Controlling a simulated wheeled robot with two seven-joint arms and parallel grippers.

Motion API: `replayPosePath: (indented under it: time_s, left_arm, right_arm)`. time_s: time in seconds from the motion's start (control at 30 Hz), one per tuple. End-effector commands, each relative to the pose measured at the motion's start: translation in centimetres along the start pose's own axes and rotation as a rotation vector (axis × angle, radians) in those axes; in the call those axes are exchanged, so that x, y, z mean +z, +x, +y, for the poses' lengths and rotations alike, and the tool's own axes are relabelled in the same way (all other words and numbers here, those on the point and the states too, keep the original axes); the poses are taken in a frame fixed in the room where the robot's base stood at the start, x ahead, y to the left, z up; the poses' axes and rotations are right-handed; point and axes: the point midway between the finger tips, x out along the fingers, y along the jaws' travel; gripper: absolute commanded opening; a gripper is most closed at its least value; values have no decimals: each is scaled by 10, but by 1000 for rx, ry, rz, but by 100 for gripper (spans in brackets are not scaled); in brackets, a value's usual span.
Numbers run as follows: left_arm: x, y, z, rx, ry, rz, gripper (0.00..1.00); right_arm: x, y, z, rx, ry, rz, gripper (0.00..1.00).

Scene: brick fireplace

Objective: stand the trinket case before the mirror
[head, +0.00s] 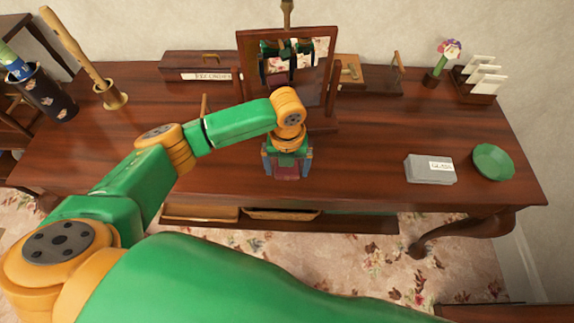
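The mirror (316,88) stands upright in a dark wooden frame at the back middle of the desk and reflects part of my arm. My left gripper (287,167) points down in front of it, over the desk's front half. A small dark-red box, which looks like the trinket case (287,171), sits between its two bluish fingers and fills the gap. My gripper body hides the case's top. I cannot tell whether the case touches the desk. My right gripper is not in view.
The desk (365,160) is bare right of my gripper. A grey box (430,170) and green dish (493,161) lie at right. A labelled wooden box (190,66), letter rack (478,88) and flower vase (432,82) stand behind. A brass holder (112,98) stands left.

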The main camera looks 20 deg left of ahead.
Motion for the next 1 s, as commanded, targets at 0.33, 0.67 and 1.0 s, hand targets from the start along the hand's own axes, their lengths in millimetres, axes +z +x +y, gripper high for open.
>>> replayPosePath:
  time_s: [0.33,0.67,1.0]
  left_arm:
    - [1,-17,-1,-3,-1,-3,100]
    - [1,-104,-1,-3,0,-3,100]
    - [0,-124,0,-1,-1,1,100]
  right_arm:
    - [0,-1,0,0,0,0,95]
    - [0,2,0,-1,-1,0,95]
    - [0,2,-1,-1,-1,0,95]
